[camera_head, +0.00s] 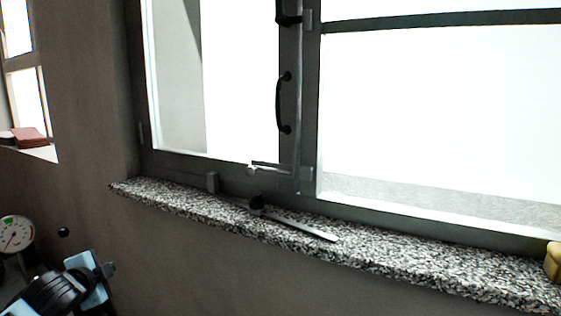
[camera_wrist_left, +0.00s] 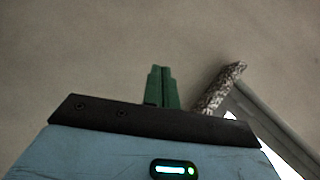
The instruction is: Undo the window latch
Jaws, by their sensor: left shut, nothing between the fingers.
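A grey-framed window (camera_head: 310,130) fills the middle and right of the head view. Low on its middle upright is a small lever-like latch (camera_head: 270,168), lying nearly level and pointing left. A dark curved handle (camera_head: 284,102) is mounted above it, and another dark fitting (camera_head: 288,18) is at the top edge, partly cut off. My left gripper (camera_head: 108,269) is at the lower left, below the sill and well apart from the window. In the left wrist view its green fingers (camera_wrist_left: 162,88) are together with nothing between them. My right gripper is not in view.
A speckled stone sill (camera_head: 400,258) juts out below the window. A flat metal bar (camera_head: 300,226) with a dark knob (camera_head: 257,202) lies along it. A yellow object (camera_head: 554,262) is at the right edge. A round gauge (camera_head: 15,234) stands at the lower left.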

